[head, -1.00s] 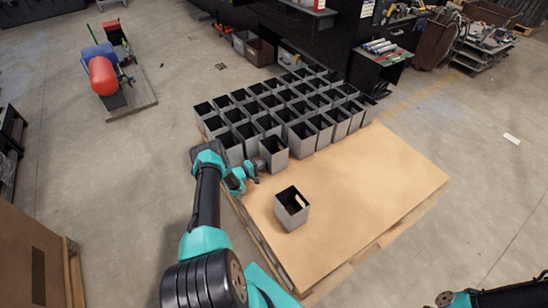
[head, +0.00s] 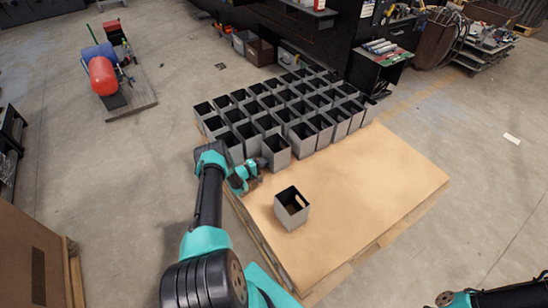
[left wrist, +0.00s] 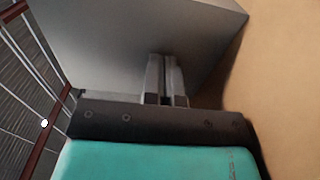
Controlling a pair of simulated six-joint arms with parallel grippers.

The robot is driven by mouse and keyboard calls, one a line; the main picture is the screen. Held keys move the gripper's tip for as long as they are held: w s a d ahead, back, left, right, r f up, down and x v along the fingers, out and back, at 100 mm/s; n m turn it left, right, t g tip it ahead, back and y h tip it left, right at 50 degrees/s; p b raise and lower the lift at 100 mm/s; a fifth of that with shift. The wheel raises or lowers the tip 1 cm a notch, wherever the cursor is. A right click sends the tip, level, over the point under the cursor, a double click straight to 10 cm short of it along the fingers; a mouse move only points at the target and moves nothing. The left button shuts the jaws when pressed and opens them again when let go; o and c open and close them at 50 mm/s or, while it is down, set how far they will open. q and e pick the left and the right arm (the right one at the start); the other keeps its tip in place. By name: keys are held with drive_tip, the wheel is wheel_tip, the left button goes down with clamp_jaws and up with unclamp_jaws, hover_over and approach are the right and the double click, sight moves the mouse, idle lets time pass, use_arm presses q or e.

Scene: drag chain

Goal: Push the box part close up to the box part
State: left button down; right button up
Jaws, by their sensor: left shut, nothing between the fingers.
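A grey open-topped box part (head: 276,153) stands upright at the front left end of a block of similar box parts (head: 318,132). My left gripper (head: 262,165) is at its near left side. In the left wrist view the closed fingers (left wrist: 166,80) point at a flat grey box wall (left wrist: 120,40) and appear to be against it; exact contact cannot be told. Nothing is held. Another single box part (head: 291,208) stands apart, nearer to me. Only a part of my right arm (head: 495,297) shows at the lower right; its fingers are out of view.
The boxes stand on a brown sheet on a pallet (head: 385,180). The right and front of the sheet are clear. A dark workbench (head: 380,65) stands behind the block, and a cart with a red tank (head: 103,76) is on the floor far left.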

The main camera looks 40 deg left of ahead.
use_arm(q)
drive_tip(key=shift+x, duration=4.1)
drive_tip(key=shift+s, duration=0.1)
drive_tip(key=shift+v, duration=3.5)
